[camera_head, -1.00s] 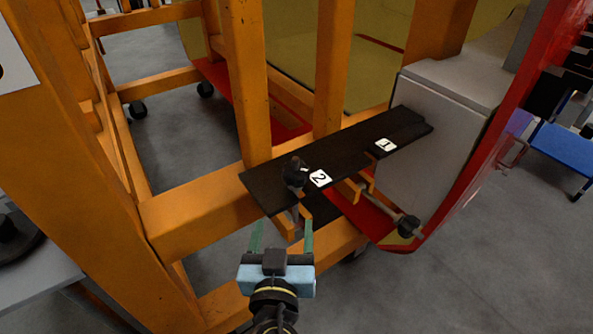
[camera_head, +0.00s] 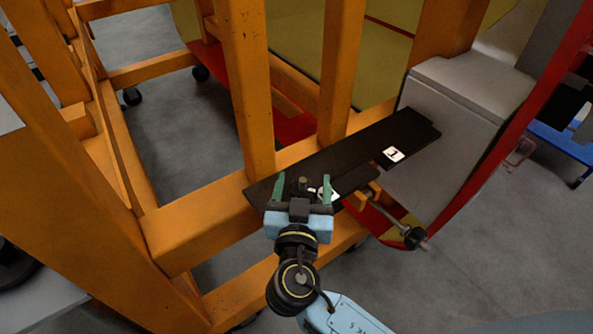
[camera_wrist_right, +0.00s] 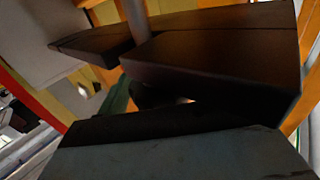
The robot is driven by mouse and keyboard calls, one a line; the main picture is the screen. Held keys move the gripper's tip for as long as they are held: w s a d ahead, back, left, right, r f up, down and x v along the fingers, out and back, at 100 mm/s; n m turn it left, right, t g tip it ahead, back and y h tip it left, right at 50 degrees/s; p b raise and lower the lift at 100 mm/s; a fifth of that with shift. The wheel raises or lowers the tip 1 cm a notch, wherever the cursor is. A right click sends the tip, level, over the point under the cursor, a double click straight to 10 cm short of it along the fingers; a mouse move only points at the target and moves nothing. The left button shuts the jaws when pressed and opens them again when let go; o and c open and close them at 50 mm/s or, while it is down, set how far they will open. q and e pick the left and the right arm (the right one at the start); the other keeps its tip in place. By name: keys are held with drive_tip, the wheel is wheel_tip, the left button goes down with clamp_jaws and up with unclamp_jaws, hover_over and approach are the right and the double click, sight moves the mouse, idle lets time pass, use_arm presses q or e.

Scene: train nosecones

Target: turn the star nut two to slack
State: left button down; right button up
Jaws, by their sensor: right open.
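My right gripper (camera_head: 302,181) is open over the dark plate, with its green fingers on either side of the spot beside label 2 (camera_head: 326,194). Star nut two is mostly hidden by the gripper in the head view; a small brownish stud end (camera_head: 303,182) shows between the fingers. In the right wrist view a dark, shadowed shape (camera_wrist_right: 150,95), perhaps the nut, lies beside a green finger (camera_wrist_right: 119,97). I cannot tell whether the fingers touch it. My left gripper is not in view.
The black plate (camera_head: 356,146) lies across the orange frame (camera_head: 205,222). Label 1 (camera_head: 393,154) is on its right part. Another dark star nut (camera_head: 415,238) sits on a rod below right. A grey block (camera_head: 440,130) and orange posts (camera_head: 247,90) stand close by.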

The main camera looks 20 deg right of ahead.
drive_tip(key=shift+w, duration=0.1)
drive_tip(key=shift+c, duration=0.3)
drive_tip(key=shift+c, duration=1.2)
drive_tip(key=c, duration=0.7)
